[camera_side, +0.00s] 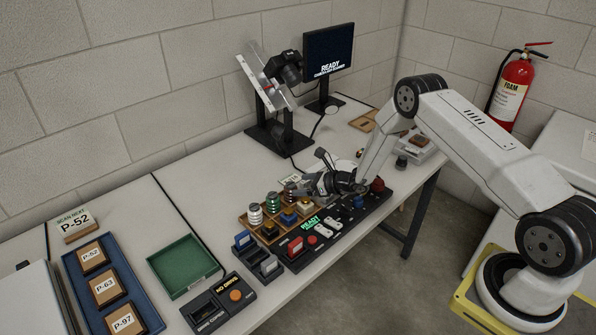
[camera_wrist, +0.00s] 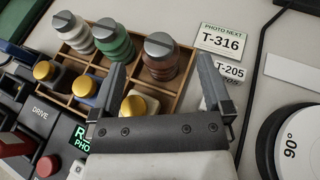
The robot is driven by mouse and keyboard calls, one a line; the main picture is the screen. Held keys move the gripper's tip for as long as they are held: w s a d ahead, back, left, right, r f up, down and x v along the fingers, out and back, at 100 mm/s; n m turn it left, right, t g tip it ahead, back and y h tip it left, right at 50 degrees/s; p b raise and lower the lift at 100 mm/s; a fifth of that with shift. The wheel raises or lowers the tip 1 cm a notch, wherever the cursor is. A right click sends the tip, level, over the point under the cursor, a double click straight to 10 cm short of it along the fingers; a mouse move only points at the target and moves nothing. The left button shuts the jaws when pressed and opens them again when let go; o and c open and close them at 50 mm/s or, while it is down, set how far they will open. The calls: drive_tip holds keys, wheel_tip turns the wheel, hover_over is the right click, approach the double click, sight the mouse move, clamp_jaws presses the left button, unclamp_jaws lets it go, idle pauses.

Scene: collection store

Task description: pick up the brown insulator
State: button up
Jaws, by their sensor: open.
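The brown insulator (camera_wrist: 160,58) stands in the back right compartment of a wooden divided tray (camera_wrist: 187,67), with a grey slotted top. In the wrist view it lies ahead of my gripper (camera_wrist: 161,82), between the lines of the two fingers. The fingers are apart and nothing is between their tips that I can see gripped. In the side view the brown insulator (camera_side: 290,190) shows at the right end of the tray's back row, close to my gripper (camera_side: 312,185).
A green insulator (camera_wrist: 114,42) and a white one (camera_wrist: 72,32) stand left of the brown one. Several gold-topped pieces (camera_wrist: 84,86) fill the front row. A control panel (camera_side: 335,225) lies in front. A round turntable (camera_wrist: 300,140) and number cards (camera_wrist: 221,42) are at right.

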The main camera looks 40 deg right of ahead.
sight(295, 185)
drive_tip(key=shift+x, duration=1.85)
drive_tip(key=shift+c, duration=0.2)
clamp_jaws()
drive_tip(key=shift+r, duration=0.7)
drive_tip(key=s+a+r, duration=0.1)
drive_tip(key=s+r, duration=1)
drive_tip(key=s, duration=0.3)
drive_tip(key=shift+a+r, duration=0.2)
drive_tip(key=shift+r, duration=0.1)
